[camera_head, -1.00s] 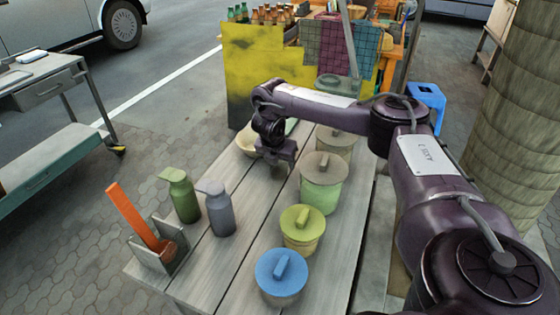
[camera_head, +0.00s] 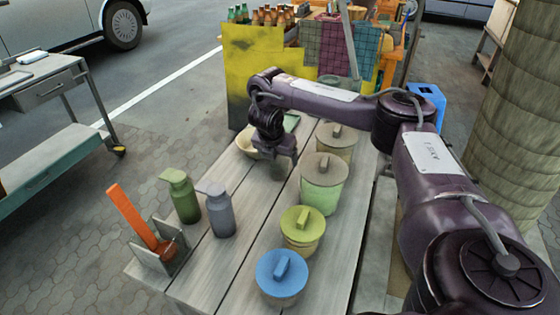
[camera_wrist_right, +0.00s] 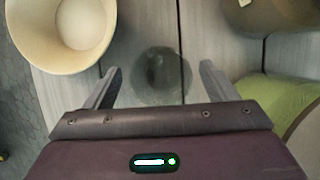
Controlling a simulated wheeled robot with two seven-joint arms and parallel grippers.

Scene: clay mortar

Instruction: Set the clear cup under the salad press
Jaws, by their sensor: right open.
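The clear cup (camera_wrist_right: 160,74) shows in the right wrist view as a dark, see-through round shape on the grey planks. It lies between and just beyond the fingertips of my right gripper (camera_wrist_right: 160,78), which is open and empty. In the head view my right gripper (camera_head: 279,160) points down over the table, left of the lidded pots. The cup is hard to make out there, mostly hidden by the gripper. I cannot pick out the salad press for certain; a green piece (camera_head: 291,122) behind my right wrist is partly hidden. My left gripper is out of view.
A cream bowl (camera_wrist_right: 68,28) stands close left of the gripper. Several lidded pots, including a green one (camera_head: 320,198) and a blue one (camera_head: 282,285), line the table's right side. The planks between are clear.

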